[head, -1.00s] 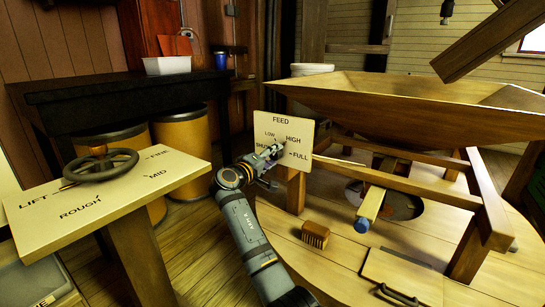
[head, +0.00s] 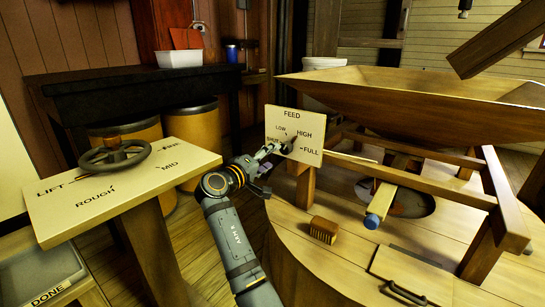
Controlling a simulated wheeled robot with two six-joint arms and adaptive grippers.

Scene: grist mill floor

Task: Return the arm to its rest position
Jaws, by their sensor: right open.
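My right gripper (head: 268,158) is open and empty. It is just left of the FEED panel (head: 310,153), a cream board marked LOW, HIGH, SHUT and FULL. The panel's small dark pointer knob (head: 288,146) leans up and right, toward HIGH. The gripper's tips are close to the knob; I cannot tell whether they touch the panel's edge. My right arm reaches up from the bottom middle. My left gripper is out of view.
A tilted board with a handwheel (head: 113,155) stands at the left. A wooden hopper (head: 400,100) on a frame fills the right. A DONE tray (head: 45,272) is lower left.

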